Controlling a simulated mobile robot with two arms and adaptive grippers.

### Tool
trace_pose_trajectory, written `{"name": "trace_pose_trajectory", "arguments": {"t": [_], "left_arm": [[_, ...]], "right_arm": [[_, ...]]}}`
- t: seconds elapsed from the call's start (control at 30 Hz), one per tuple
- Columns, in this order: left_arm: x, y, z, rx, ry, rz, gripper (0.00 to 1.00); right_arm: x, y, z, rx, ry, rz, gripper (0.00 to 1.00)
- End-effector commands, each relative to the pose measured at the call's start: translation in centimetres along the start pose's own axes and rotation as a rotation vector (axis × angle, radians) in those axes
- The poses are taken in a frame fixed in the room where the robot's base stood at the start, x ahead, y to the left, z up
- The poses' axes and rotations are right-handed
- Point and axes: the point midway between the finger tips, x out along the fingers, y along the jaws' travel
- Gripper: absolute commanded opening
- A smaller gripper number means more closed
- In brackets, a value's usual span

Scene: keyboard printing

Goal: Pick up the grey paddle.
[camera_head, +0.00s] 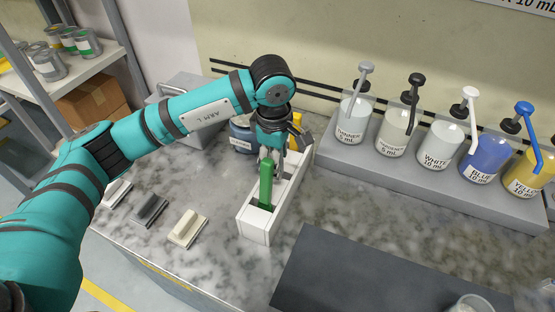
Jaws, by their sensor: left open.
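A white slotted holder (255,226) stands on the marble counter near the middle of the view. A green paddle (265,183) stands upright in its front part. My left gripper (279,160) is open and points down over the holder, just behind the green paddle. A narrow grey shape (280,166) shows between the green paddle and the gripper; I cannot tell whether it is the grey paddle or a finger. A yellow piece (297,130) shows behind the gripper at the holder's far end. The gripper hides much of the holder's middle. My right gripper is not in view.
Three flat blocks, white (117,193), dark grey (150,209) and cream (188,228), lie on the counter at left. Pump bottles (434,146) stand in a grey rack (400,178) at right. A dark mat (350,275) lies in front. A blue jar (242,135) stands behind the holder.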

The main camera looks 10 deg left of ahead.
Motion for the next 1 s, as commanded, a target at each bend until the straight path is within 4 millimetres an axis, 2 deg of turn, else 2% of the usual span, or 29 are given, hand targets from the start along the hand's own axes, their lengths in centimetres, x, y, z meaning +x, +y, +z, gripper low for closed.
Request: {"name": "trace_pose_trajectory", "arguments": {"t": [0.27,0.67,1.0], "left_arm": [[0.65,0.00,0.04,0.001,-0.001,0.001,0.48],[0.59,0.00,0.04,0.001,-0.001,0.001,0.00],[0.46,0.04,0.04,0.001,-0.001,0.002,0.00]], "right_arm": [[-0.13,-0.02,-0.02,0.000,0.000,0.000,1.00],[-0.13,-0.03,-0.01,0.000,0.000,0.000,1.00],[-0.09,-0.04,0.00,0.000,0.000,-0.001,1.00]]}}
